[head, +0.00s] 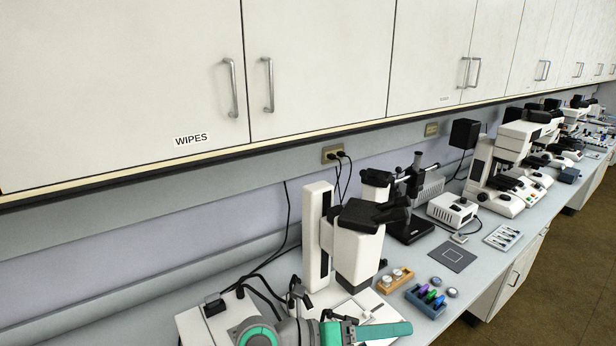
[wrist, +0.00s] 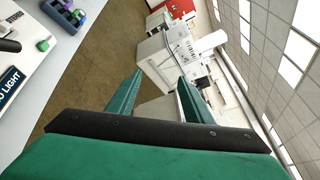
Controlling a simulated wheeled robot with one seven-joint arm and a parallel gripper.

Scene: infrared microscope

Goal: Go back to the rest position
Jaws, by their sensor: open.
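My gripper (head: 385,330) is at the bottom edge of the head view, low in front of the near white microscope (head: 358,250). Its lower part is cut off by the frame. In the wrist view, its two green fingers (wrist: 160,78) stand apart with nothing between them. The gripper is open and empty. The wrist camera looks out past the bench edge over the brown floor.
A blue rack with coloured items (head: 428,299) and a wooden holder (head: 396,280) sit right of the microscope. A dark square mat (head: 453,257) lies behind them. More microscopes (head: 500,165) line the bench. Wall cabinets (head: 320,60) hang above. The floor (head: 560,270) is at right.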

